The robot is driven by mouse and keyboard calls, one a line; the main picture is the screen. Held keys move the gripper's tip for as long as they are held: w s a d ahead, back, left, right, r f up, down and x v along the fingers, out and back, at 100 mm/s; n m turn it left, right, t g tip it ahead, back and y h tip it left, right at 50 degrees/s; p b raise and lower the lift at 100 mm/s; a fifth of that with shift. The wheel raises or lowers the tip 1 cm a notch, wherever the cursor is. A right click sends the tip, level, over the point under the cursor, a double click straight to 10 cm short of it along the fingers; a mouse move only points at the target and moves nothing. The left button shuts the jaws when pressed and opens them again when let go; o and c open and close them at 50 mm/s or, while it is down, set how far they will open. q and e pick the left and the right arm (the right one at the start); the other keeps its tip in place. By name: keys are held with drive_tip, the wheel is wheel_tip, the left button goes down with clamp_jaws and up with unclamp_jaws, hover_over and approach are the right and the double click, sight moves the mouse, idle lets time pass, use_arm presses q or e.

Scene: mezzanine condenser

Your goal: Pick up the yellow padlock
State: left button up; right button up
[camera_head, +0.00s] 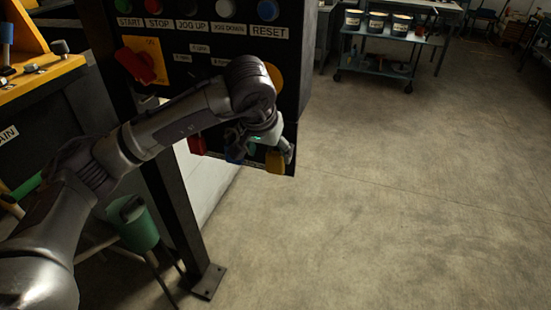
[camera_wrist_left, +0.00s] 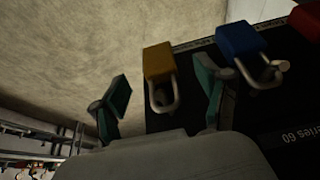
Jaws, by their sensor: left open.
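The yellow padlock (camera_head: 275,161) hangs at the lower right corner of the black control panel. In the left wrist view the yellow padlock (camera_wrist_left: 159,62) has its shackle toward me and lies between the two green-padded fingers of my left gripper (camera_wrist_left: 162,98). The fingers stand apart on either side of it, with a gap to the left finger. In the head view my left gripper (camera_head: 266,146) is at the panel's lower edge, partly hiding the padlocks. My right gripper is in neither view.
A blue padlock (camera_wrist_left: 240,42) hangs close beside the right finger, and a red padlock (camera_head: 196,144) hangs further along the panel (camera_head: 287,60). The panel stands on a dark post (camera_head: 178,215). Open concrete floor lies to the right, with a cart (camera_head: 378,55) of tins behind.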

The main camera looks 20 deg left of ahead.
sight(274, 157)
use_arm(q)
drive_tip(key=p+x, duration=0.1)
drive_tip(key=x, duration=0.1)
drive_tip(key=p+x, duration=0.1)
drive_tip(key=x, duration=0.1)
drive_tip(key=shift+w+d, duration=0.15)
drive_tip(key=shift+w, duration=0.2)
drive_tip(key=shift+w+f, duration=0.25)
drive_tip(key=shift+f, duration=0.2)
drive_tip(key=c, duration=1.3)
